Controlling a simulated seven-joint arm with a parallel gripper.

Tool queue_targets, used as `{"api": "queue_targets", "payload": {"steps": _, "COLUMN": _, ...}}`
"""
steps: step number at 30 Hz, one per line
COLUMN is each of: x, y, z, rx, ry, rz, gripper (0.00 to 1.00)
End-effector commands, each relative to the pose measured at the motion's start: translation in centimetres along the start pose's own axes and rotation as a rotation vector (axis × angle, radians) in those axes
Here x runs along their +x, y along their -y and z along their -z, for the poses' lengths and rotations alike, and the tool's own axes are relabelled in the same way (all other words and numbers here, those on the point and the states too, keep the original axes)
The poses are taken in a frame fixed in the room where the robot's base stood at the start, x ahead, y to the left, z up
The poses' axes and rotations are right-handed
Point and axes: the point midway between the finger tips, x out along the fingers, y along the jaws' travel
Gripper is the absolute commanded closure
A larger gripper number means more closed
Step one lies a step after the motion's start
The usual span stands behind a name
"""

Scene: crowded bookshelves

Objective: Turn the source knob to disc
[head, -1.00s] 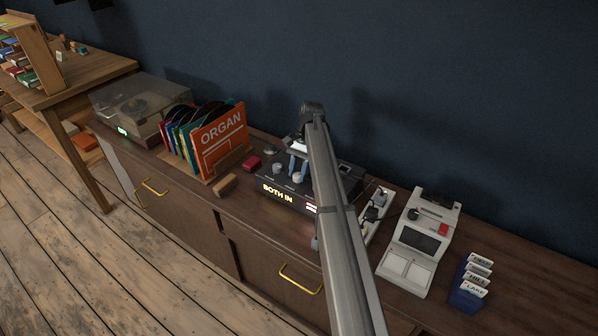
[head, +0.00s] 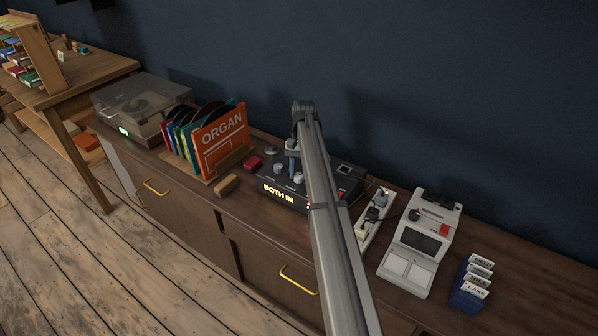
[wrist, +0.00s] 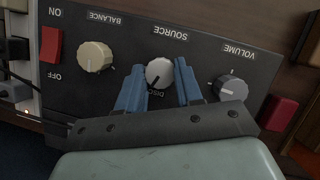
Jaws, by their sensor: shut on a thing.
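The source knob (wrist: 159,73) is a round, light grey knob under the upside-down SOURCE label, in the middle of the dark amplifier panel (wrist: 205,55). Its dark pointer line slants down and left in the wrist view, near the partly covered DISC lettering (wrist: 155,93). My gripper (wrist: 159,80) is shut on the source knob, with a blue finger on each side of it. In the head view the amplifier (head: 350,172) shows a lit BOTH IN display (head: 278,193). My arm hides part of the amplifier and the gripper there.
The wrist view shows a cream balance knob (wrist: 97,56), a grey volume knob (wrist: 231,88) and a red power switch (wrist: 51,45) near the source knob. A record rack (head: 222,140) stands left of the amplifier, a power strip (head: 373,217) and a white device (head: 420,245) right.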

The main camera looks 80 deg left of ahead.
Motion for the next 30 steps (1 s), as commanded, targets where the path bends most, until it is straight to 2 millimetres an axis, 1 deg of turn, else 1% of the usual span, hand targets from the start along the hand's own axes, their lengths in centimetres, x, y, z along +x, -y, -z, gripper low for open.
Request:
{"api": "queue_targets", "payload": {"steps": 5, "x": 0.1, "y": 0.0, "z": 0.0, "rx": 0.001, "ry": 0.0, "rz": 0.0, "gripper": 0.95}}
{"api": "queue_targets", "payload": {"steps": 6, "x": 0.1, "y": 0.0, "z": 0.0, "rx": 0.001, "ry": 0.0, "rz": 0.0, "gripper": 0.61}}
{"api": "queue_targets", "payload": {"steps": 13, "x": 0.0, "y": 0.0, "z": 0.0, "rx": 0.001, "ry": 0.0, "rz": 0.001, "gripper": 0.39}}
{"api": "queue_targets", "payload": {"steps": 23, "x": -0.2, "y": 0.0, "z": 0.0, "rx": 0.001, "ry": 0.0, "rz": 0.001, "gripper": 0.39}}
{"api": "queue_targets", "payload": {"steps": 26, "x": -0.8, "y": 0.0, "z": 0.1, "rx": 0.001, "ry": -0.001, "rz": 0.001, "gripper": 0.39}}
{"api": "queue_targets", "payload": {"steps": 30, "x": -2.4, "y": 0.0, "z": 0.1, "rx": 0.001, "ry": -0.002, "rz": 0.001, "gripper": 0.39}}
